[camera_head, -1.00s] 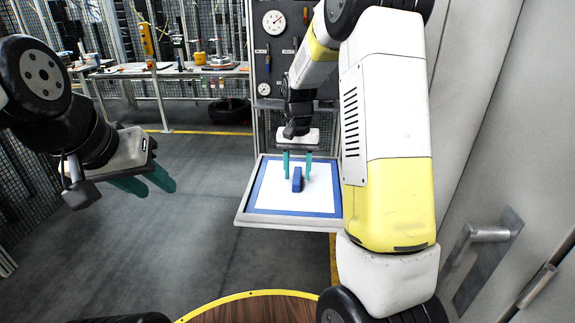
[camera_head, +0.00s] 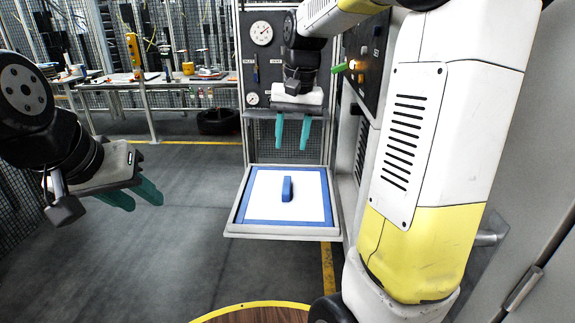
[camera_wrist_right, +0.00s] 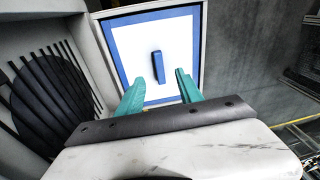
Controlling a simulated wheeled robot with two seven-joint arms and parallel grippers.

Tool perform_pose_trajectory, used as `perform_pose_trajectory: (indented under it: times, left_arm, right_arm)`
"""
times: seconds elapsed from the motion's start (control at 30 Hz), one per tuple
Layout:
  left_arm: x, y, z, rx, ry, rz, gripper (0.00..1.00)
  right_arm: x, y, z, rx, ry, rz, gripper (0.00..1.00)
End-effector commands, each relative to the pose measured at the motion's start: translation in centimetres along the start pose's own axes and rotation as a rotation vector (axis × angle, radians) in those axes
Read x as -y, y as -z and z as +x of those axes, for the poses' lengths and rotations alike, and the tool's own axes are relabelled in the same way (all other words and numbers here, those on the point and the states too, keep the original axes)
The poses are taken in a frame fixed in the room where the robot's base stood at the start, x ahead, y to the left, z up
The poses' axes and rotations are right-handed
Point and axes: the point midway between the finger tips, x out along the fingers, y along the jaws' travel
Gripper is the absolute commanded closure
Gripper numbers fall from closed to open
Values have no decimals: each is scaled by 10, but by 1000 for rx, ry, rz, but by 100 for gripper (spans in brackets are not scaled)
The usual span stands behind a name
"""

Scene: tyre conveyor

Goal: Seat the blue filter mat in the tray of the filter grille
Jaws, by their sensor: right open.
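The filter mat (camera_head: 262,219) is a white square with a blue border and a blue raised block (camera_head: 287,189) at its middle. It lies flat in the tray of the open filter grille (camera_head: 232,232), inside the pale rim; the mat also shows in the right wrist view (camera_wrist_right: 189,54). My right gripper (camera_head: 292,147) is open and empty, above and behind the mat, its teal fingers apart from the block. In the right wrist view the fingers (camera_wrist_right: 157,82) point toward the mat with a gap between them. My left gripper (camera_head: 138,204) is at the left over the floor, teal fingers apart, empty.
A black panel with gauges (camera_head: 262,60) stands behind the grille, with a control panel (camera_head: 364,65) to its right. A workbench (camera_head: 170,84) and a tyre (camera_head: 218,121) are at the back. A grey door with a handle is at the right. The floor left of the grille is clear.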

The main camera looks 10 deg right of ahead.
Motion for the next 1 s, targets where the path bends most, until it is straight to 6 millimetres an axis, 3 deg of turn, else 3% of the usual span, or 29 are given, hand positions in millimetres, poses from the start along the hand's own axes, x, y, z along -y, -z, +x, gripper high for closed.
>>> perform_pose_trajectory:
  times: [0.03, 0.2, 0.43, 0.6, 1.0]
  left_arm:
    - [0, 0, 0, 0, 0, 0, 64]
    - [0, 0, 0, 0, 0, 0, 64]
    - [0, 0, 0, 0, 0, 0, 64]
    - [0, 0, 0, 0, 0, 0, 64]
    - [0, 0, 0, 0, 0, 0, 64]
  right_arm:
    - [-3, -21, -14, -42, 30, -23, 57]
    - [-8, -87, -36, -177, 104, -118, 57]
    - [-13, -159, -36, -341, 147, -221, 57]
    - [-15, -180, -30, -396, 151, -254, 57]
    - [-15, -183, -29, -403, 152, -260, 57]
